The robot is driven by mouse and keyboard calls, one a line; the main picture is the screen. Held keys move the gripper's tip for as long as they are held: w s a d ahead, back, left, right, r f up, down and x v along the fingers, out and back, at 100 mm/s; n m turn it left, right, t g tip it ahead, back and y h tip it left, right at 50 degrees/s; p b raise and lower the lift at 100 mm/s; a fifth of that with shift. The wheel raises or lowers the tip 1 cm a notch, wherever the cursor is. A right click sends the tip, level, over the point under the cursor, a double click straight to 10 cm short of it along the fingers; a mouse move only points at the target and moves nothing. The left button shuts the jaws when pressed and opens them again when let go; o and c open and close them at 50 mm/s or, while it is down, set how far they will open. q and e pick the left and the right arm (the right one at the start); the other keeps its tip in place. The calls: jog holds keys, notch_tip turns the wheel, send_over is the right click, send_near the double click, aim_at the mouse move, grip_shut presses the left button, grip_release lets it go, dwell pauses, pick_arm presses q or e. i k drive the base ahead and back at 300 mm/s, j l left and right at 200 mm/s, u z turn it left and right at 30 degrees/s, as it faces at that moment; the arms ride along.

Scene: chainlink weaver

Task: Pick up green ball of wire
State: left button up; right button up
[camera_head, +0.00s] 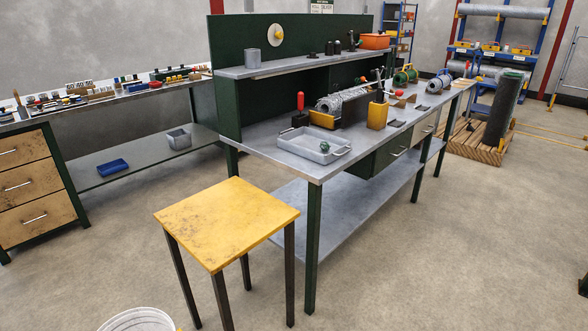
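A small dark green ball of wire (324,147) sits in a shallow grey tray (300,150) at the near left end of the workbench top. The tray has a handle on its right side. Neither of my grippers shows in the head view. Another green thing (405,75), which looks like a spool, stands farther back on the same bench.
A yellow-topped stool (228,216) stands in front of the bench's near end. A white bucket (140,321) is at the bottom edge. The bench (262,139) also bears a wire mesh roll (346,100), a yellow holder (377,115) and tools. Floor at right (460,240) is clear.

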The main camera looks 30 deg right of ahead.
aim_at(325, 146)
jog(key=i+l+z, duration=0.25)
jog(key=z, duration=0.25)
jog(key=i+l+z, duration=0.1)
jog(key=i+z, duration=0.4)
jog(key=k, duration=0.05)
